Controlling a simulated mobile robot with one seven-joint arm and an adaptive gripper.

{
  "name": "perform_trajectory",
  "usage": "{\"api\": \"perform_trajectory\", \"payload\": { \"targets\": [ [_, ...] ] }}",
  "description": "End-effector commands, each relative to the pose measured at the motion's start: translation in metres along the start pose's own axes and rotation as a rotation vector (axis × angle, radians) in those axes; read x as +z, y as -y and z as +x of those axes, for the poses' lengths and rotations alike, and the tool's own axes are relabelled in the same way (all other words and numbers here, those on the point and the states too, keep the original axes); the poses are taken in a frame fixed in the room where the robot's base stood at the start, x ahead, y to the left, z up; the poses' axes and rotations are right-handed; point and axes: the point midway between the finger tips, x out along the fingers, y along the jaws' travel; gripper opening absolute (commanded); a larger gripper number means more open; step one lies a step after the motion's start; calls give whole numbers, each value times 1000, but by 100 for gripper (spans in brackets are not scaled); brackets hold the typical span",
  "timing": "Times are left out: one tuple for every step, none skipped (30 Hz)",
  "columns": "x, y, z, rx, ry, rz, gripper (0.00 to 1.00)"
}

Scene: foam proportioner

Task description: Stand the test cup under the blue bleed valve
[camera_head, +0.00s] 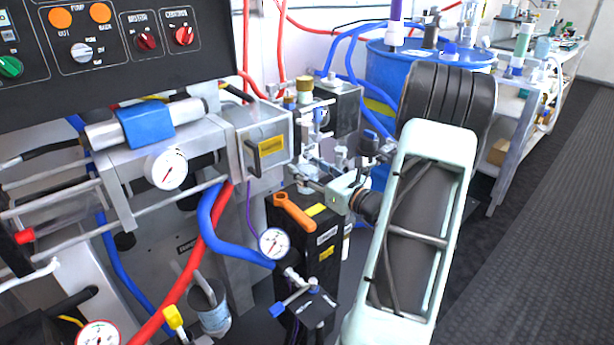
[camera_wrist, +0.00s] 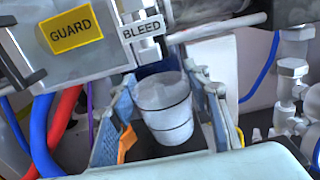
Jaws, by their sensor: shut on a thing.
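The test cup (camera_wrist: 164,110), a whitish translucent cup with dark rings, sits between the two blue-padded fingers of my gripper (camera_wrist: 166,92) in the wrist view. My gripper is shut on it. A white BLEED label (camera_wrist: 142,29) is just above the cup in that picture. A dark blue part (camera_wrist: 152,68) shows behind the cup's rim; I cannot tell whether it is the bleed valve's handle. In the head view my gripper (camera_head: 322,184) is in front of the metal fittings, above the black block, and I cannot make out the cup there.
The guard box (camera_head: 264,146) with its yellow label is close to the left of my gripper. A black block with an orange handle (camera_head: 293,211) stands below. A gauge (camera_head: 274,243), hoses and a blue drum (camera_head: 390,65) crowd the surroundings. Open floor (camera_head: 545,215) is at right.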

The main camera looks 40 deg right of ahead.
Motion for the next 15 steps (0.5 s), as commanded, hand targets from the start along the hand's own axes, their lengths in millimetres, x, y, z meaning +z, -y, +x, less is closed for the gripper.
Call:
{"api": "perform_trajectory", "payload": {
  "targets": [
    [-12,0,0,0,1,2,24],
    [-14,0,0,0,2,1,24],
    [-14,0,0,0,3,-1,24],
    [-14,0,0,0,3,-2,24],
    [-13,0,0,0,3,-3,24],
    [-12,0,0,0,3,-3,24],
    [-12,0,0,0,3,-3,24],
    [-12,0,0,0,3,-3,24],
    [-12,0,0,0,3,-2,24],
    [-13,0,0,0,3,-2,24],
    [-13,0,0,0,3,-2,24],
    [-15,0,0,0,3,-2,24],
    [-16,0,0,0,3,-2,24],
    [-17,0,0,0,3,-2,24],
    [-16,0,0,0,3,-2,47]
  ]
}}
